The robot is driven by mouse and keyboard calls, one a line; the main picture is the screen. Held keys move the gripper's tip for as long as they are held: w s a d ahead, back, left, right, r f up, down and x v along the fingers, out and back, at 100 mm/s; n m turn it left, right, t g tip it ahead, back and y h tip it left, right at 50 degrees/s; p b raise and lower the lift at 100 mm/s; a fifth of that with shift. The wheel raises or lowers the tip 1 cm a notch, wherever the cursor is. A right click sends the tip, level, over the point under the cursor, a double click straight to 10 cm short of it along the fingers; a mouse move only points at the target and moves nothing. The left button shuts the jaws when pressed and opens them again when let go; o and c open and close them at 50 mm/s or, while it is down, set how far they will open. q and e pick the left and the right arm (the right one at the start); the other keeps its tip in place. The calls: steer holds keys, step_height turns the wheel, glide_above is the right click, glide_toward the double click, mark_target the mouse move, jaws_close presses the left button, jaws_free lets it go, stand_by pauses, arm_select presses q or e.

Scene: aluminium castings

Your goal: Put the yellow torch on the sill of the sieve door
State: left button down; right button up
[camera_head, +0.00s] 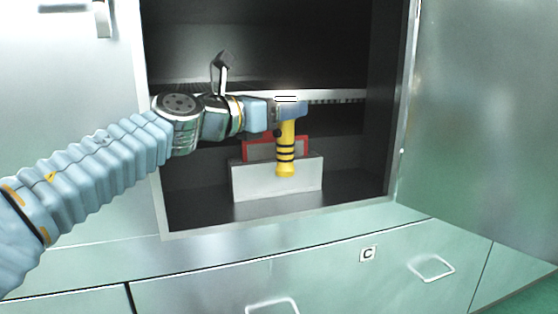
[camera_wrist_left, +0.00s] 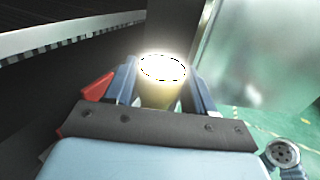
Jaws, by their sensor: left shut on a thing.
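The yellow torch (camera_head: 285,153) with dark bands hangs upright in the head view, in front of the open cabinet. My left gripper (camera_head: 289,110) is shut on its upper part. In the left wrist view, the torch (camera_wrist_left: 160,95) stands between the two fingers of the left gripper (camera_wrist_left: 163,88), its round end glowing white. The pale sill (camera_head: 290,210) runs along the bottom front edge of the opening, below the torch. The torch is apart from the sill. My right gripper is not in view.
Behind the torch, a light grey box (camera_head: 255,182) and a red-framed piece (camera_head: 249,152) stand in the lower compartment. A shelf with a toothed edge (camera_head: 345,96) crosses the opening. The open door (camera_head: 485,110) stands at the right. Drawers lie below the sill.

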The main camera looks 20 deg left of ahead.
arm_select(q)
steer(key=w+a+f+b, duration=0.1)
steer(key=w+f+b, duration=0.3)
steer(key=f, duration=0.4)
steer(key=shift+f, duration=0.35)
steer(key=c, duration=0.7)
jaws_free()
steer(key=shift+a, duration=0.1)
steer(key=shift+o, duration=0.2)
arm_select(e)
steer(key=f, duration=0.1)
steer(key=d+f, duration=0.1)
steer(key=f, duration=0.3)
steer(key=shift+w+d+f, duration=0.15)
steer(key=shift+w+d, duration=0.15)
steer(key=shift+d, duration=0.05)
arm_select(q)
steer(key=shift+r, duration=0.1)
steer(key=v, duration=1.2)
steer(key=shift+b, duration=0.4)
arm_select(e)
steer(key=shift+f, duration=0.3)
